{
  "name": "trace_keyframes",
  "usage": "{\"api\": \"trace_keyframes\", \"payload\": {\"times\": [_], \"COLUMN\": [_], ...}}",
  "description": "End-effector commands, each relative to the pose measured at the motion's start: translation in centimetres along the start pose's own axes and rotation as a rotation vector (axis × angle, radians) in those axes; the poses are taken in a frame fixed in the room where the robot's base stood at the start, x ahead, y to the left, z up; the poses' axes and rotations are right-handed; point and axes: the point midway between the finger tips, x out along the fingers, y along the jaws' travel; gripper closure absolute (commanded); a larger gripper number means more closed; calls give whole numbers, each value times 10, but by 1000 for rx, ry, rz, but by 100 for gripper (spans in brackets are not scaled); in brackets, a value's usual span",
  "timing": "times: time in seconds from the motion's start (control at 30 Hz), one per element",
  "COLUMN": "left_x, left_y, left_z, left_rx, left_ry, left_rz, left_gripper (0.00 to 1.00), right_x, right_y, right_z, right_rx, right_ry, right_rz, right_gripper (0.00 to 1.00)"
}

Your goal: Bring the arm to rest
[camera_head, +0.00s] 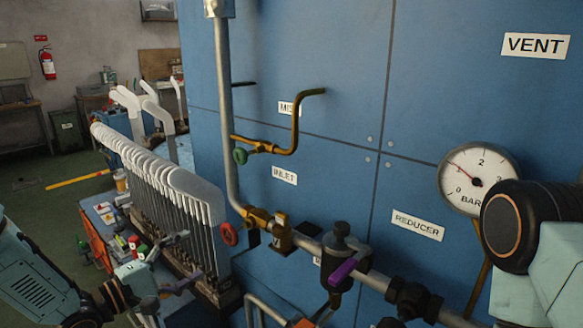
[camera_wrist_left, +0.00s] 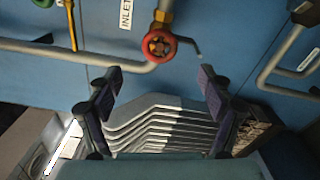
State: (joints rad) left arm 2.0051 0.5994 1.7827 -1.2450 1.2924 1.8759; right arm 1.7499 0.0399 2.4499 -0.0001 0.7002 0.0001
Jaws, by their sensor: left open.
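My left gripper (camera_head: 188,259) is open and empty in the head view, in front of the lower part of the row of boarding forms (camera_head: 185,185). I cannot tell the exact gap to the forms. My right arm shows at the right of the head view; its gripper is out of view.
A blue panel (camera_head: 345,60) carries pipes, a pressure gauge (camera_head: 478,172) and a red valve wheel (camera_head: 229,233). The red wheel also shows in the left wrist view (camera_wrist_left: 159,45). A purple valve handle (camera_head: 347,270) sticks out lower down. A cluttered bench (camera_head: 104,215) stands left of the forms.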

Motion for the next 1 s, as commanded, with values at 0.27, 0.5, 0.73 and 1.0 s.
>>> {"api": "trace_keyframes", "payload": {"times": [0.27, 0.5, 0.73, 1.0], "left_x": [39, 77, 103, 111], "left_y": [-1, 0, 0, 1], "left_z": [1, 1, 0, 0], "left_rx": [3, 3, 3, 0], "left_ry": [-4, -4, -2, 0], "left_rz": [-2, -1, 1, 2], "left_gripper": [20, 20, 20, 20], "right_x": [0, 0, 0, 0], "right_y": [0, 0, 0, 0], "right_z": [0, 0, 0, 0], "right_rx": [0, 0, 0, 0], "right_ry": [0, 0, 0, 0], "right_rz": [0, 0, 0, 0], "right_gripper": [60, 60, 60, 60]}}
